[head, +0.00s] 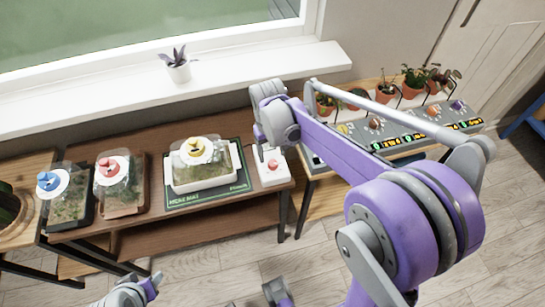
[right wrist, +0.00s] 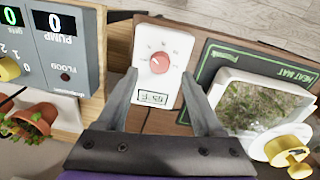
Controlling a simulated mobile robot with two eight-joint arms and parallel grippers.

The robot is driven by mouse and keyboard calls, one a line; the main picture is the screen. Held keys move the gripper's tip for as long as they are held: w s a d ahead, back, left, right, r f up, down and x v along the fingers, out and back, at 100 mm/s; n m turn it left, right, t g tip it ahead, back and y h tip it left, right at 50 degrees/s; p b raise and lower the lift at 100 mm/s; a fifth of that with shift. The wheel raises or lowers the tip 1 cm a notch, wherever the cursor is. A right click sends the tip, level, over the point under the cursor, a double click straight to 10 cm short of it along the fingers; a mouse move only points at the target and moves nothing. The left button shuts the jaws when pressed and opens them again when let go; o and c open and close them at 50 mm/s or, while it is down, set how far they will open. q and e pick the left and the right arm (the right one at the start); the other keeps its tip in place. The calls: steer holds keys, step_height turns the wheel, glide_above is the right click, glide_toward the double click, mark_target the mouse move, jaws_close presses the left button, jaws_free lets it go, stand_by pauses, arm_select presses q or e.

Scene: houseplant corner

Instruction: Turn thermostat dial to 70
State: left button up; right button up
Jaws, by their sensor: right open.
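The thermostat is a small white box (head: 268,181) at the right end of the brown table, with a red dial (head: 272,165) on it. In the right wrist view the dial (right wrist: 159,63) has tick marks around it, and a small display (right wrist: 152,98) shows upside down, too small to read surely. My right gripper (right wrist: 160,76) is open, its two fingers on either side of the thermostat in that view, with nothing between them touching the dial. In the head view my right gripper (head: 262,140) hangs just beside the thermostat, partly hidden by its own arm.
A green heat mat (head: 208,198) with a white tray and yellow-topped clear box lies left of the thermostat. Red-topped (head: 116,184) and blue-topped (head: 66,192) terrariums stand further left. A grey control panel (head: 400,137) and several potted plants (head: 412,80) stand to the right.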

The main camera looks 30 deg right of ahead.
mark_target(271, 164)
step_height(271, 164, up, 7)
steer(key=shift+a+f+p, duration=0.15)
steer(key=shift+p, duration=0.2)
stand_by(0.3)
steer(key=s+a+r+t+p, duration=0.1)
steer(key=s+a+t+p, duration=0.1)
steer(key=s, duration=0.6)
steer(key=s+a+r+n+t+p, duration=0.1)
steer(key=s+a+t+p, duration=0.2)
steer(key=s, duration=0.5)
steer(key=shift+a+r+p, duration=0.15)
steer(key=shift+a+p, duration=0.5)
steer(key=shift+p, duration=0.3)
